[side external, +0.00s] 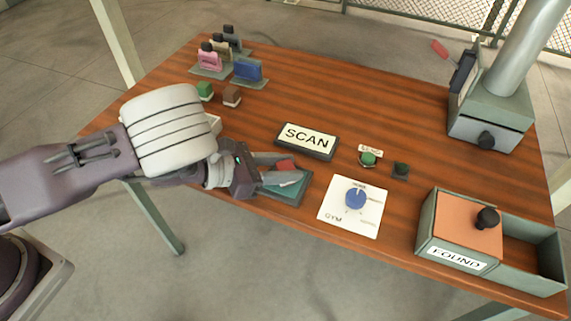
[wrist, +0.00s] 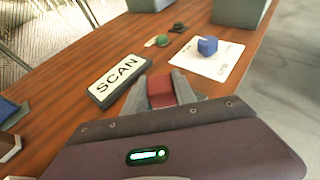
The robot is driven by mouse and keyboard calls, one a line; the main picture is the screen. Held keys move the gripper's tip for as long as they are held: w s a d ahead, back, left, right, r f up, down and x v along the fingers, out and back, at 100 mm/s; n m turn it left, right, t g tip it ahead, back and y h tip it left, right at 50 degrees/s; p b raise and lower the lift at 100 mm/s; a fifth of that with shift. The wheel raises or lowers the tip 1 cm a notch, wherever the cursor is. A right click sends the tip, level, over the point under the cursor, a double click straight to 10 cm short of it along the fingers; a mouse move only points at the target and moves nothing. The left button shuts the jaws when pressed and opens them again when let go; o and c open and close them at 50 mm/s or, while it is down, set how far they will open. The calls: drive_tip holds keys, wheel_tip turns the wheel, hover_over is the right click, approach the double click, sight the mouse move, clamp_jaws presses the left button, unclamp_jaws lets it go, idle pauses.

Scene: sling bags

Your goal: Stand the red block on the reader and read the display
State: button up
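The red block (side external: 286,166) is between the fingers of my gripper (side external: 282,168), and only a small part of it shows in the side view. In the wrist view the red block (wrist: 160,90) fills the gap between the two grey fingers, which press on both sides. My gripper is low over the dark teal reader pad (side external: 290,200) at the table's near edge. The fingers hide part of the pad, and I cannot tell whether the block touches it. The display (side external: 307,140), just behind the pad, reads "SCAN"; it also shows in the wrist view (wrist: 119,79).
A white dial card (side external: 352,222) with a blue knob lies right of the pad. A green button (side external: 368,158) and a dark block (side external: 400,171) are behind it. The "FOUND" box (side external: 459,226) stands at right. Small bags (side external: 248,72) and green and brown blocks (side external: 231,95) are at back left.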

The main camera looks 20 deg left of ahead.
drive_tip(key=o, duration=0.4)
drive_tip(key=shift+o, duration=0.2)
drive_tip(key=shift+r, duration=0.1)
drive_tip(key=v, duration=0.7)
drive_tip(key=shift+s+a+r, duration=0.15)
drive_tip(key=shift+r, duration=0.1)
drive_tip(key=w+a+r+n+t+y, duration=0.15)
drive_tip(key=a+r+n+y, duration=0.25)
drive_tip(key=a+r+n, duration=0.65)
drive_tip(key=w+a+r+n+g+y, duration=0.15)
drive_tip(key=a+r+n+y, duration=0.35)
drive_tip(key=n, duration=1.1)
drive_tip(key=s+a+r+n+g, duration=0.1)
drive_tip(key=s+r+n+g, duration=0.1)
drive_tip(key=s+n, duration=0.7)
drive_tip(key=s+a+r+n+g, duration=0.2)
drive_tip(key=s+r+n, duration=0.2)
drive_tip(key=s+n, duration=0.5)
drive_tip(key=s, duration=0.7)
drive_tip(key=shift+s+r+y, duration=0.25)
drive_tip(key=shift+y, duration=0.05)
